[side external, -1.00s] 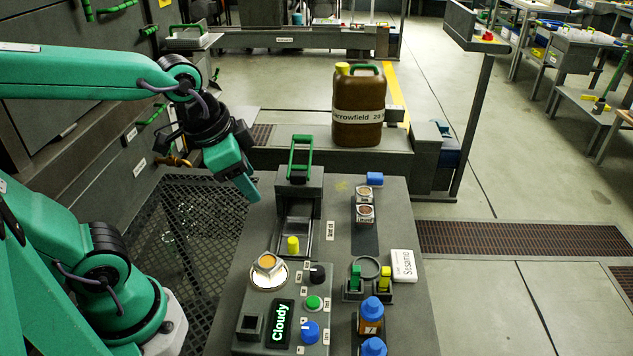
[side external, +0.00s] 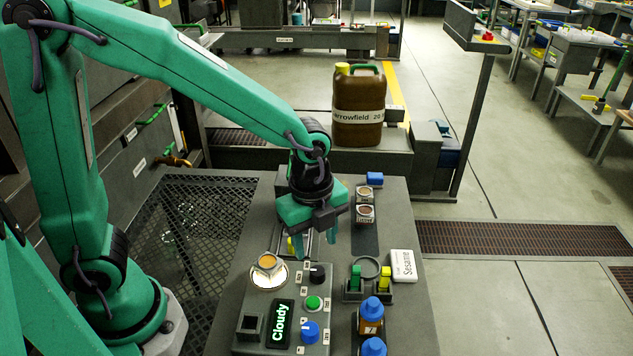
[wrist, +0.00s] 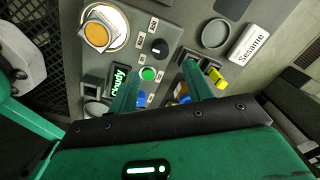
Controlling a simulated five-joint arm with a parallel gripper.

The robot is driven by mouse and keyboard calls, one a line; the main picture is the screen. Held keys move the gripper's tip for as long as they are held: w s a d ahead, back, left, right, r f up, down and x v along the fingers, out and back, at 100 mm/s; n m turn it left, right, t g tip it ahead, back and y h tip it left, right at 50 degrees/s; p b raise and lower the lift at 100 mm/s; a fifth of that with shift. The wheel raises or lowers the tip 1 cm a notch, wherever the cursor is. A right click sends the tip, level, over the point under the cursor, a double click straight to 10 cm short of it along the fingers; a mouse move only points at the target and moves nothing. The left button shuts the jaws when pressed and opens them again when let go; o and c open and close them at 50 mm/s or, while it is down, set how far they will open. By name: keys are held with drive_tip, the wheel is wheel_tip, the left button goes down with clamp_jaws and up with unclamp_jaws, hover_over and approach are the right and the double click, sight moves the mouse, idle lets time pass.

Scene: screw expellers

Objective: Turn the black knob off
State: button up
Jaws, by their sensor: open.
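The black knob (side external: 317,273) sits on the grey control panel (side external: 258,300), above the green button (side external: 313,303) and the blue knob (side external: 310,331). In the wrist view the black knob (wrist: 159,47) is in clear sight, beyond the fingertips and between their lines. A small light pointer mark shows on it, but its exact setting is too small to read. My gripper (side external: 316,246) hangs above the bench, just behind and above the black knob, pointing down. Its two green fingers are apart and empty, and they also show in the wrist view (wrist: 160,80).
A lit display (side external: 280,323) reads "Cloudy". Right of the panel are a holder with green and yellow pieces (side external: 368,283), blue-capped bottles (side external: 371,315) and a white Sesame box (side external: 404,265).

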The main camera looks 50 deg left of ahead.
sight(317, 270)
drive_tip(key=shift+f, duration=0.15)
drive_tip(key=shift+w+f, duration=0.15)
drive_tip(key=shift+f, duration=3.7)
drive_tip(key=shift+d, duration=0.1)
drive_tip(key=c, duration=1)
